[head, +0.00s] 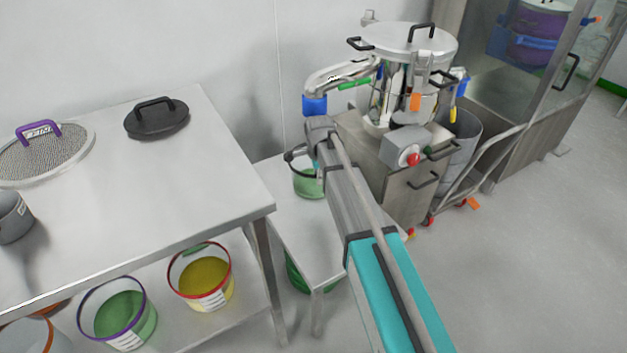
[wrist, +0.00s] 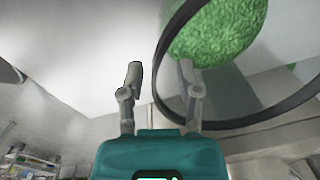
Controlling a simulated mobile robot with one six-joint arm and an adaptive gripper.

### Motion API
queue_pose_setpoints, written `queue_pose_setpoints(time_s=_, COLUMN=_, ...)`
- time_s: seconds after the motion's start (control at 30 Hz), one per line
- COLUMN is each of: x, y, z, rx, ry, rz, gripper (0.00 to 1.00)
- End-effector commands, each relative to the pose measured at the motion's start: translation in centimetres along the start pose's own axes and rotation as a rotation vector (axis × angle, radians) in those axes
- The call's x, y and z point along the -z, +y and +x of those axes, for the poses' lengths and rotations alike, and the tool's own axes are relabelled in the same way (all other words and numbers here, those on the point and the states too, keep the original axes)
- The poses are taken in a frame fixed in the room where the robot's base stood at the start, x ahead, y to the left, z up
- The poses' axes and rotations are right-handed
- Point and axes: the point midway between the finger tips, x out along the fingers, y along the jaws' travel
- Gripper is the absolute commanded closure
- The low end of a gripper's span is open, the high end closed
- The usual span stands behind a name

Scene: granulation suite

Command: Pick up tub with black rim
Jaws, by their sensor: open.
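The tub with black rim (head: 308,188) stands on a low white table, partly hidden behind my arm in the head view. It holds green granules. In the wrist view its round black rim (wrist: 236,123) fills the upper right. My gripper (wrist: 160,70) is open. Its two fingers straddle the near left part of the rim in the picture. The right finger shows hazily within the rim's outline; I cannot tell whether it is inside the tub or behind its clear wall. No contact is visible. In the head view the fingers are mostly hidden.
A steel table (head: 225,150) at left bears a black lid (head: 157,118) and a mesh lid (head: 45,152). On its lower shelf stand a red-rimmed tub (head: 228,292) and a purple-rimmed tub (head: 143,325). A steel machine (head: 398,190) stands close right. Floor at far right is clear.

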Motion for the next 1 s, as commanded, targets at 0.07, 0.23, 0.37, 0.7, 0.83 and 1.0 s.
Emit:
queue_pose_setpoints(time_s=0.07, x=0.0, y=0.0, z=1.0, rx=0.000, ry=0.000, rz=0.000, gripper=0.56)
queue_pose_setpoints(time_s=0.23, x=0.0, y=0.0, z=1.8, rx=0.000, ry=0.000, rz=0.000, gripper=0.56)
queue_pose_setpoints(time_s=0.37, x=0.0, y=0.0, z=2.0, rx=0.000, ry=0.000, rz=0.000, gripper=0.56)
queue_pose_setpoints(time_s=0.7, x=0.0, y=0.0, z=2.0, rx=0.000, ry=0.000, rz=0.000, gripper=0.56)
queue_pose_setpoints(time_s=0.83, x=0.0, y=0.0, z=2.0, rx=0.000, ry=0.000, rz=0.000, gripper=0.56)
queue_pose_setpoints(time_s=1.0, x=0.0, y=0.0, z=2.0, rx=0.000, ry=0.000, rz=0.000, gripper=0.65)
